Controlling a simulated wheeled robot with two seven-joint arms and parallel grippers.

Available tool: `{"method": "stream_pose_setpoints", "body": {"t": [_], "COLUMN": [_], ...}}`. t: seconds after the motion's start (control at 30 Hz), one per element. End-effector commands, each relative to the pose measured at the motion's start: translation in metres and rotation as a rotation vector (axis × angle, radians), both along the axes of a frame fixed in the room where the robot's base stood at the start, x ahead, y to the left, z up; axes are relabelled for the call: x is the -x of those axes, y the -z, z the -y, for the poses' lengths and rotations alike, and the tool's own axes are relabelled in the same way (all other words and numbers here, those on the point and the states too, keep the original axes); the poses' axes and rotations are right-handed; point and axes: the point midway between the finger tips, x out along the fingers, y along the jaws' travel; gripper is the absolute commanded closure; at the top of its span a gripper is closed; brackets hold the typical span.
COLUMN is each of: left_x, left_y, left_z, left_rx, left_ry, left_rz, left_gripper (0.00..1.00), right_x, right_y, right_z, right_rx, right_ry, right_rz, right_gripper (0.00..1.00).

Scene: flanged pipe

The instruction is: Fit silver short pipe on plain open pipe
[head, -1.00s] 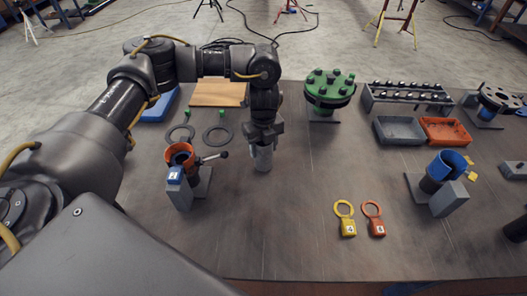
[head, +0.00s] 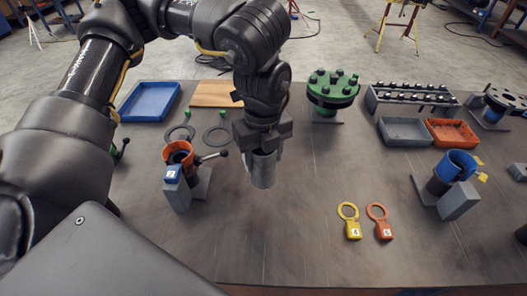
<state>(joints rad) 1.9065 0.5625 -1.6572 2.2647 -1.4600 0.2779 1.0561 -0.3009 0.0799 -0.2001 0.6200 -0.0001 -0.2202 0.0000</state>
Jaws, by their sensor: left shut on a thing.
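My left gripper (head: 263,148) points down near the middle of the head view and is shut on the silver short pipe (head: 263,173). The pipe hangs upright below the fingers, apparently clear of the table, and its top is hidden by the gripper. An orange-topped pipe stand (head: 178,155) with a lever and a blue tag stands to its left. A blue-collared open pipe stand (head: 456,164) stands at the right. A dark cylinder (head: 521,235) is cut off at the right edge. I cannot tell which is the plain open pipe. My right gripper is out of view.
A green flange (head: 333,90), a bolt rack (head: 412,98), a grey tray (head: 404,132) and an orange tray (head: 453,132) stand at the back. Yellow (head: 352,229) and orange (head: 384,230) tags lie in front. The front middle is clear.

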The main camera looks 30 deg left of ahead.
Motion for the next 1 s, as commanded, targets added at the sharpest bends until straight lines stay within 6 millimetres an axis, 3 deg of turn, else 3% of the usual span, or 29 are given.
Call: {"method": "stream_pose_setpoints", "body": {"t": [0.23,0.37,0.8,1.0], "left_x": [0.002,-0.004,-0.041,-0.052], "left_y": [-0.003,-0.006,-0.03,-0.039], "left_z": [0.001,0.0,-0.014,-0.019], "left_rx": [0.0,-0.002,-0.003,0.0], "left_ry": [-0.03,-0.181,-1.331,-1.719], "left_rz": [0.001,0.001,0.003,0.003], "left_gripper": [0.8,0.8,0.8,0.8], "right_x": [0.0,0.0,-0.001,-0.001], "right_y": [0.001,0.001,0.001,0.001], "right_z": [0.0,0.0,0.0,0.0], "right_rx": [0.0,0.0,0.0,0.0], "right_ry": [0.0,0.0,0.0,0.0], "right_rz": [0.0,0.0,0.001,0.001], "right_gripper": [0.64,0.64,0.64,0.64]}}
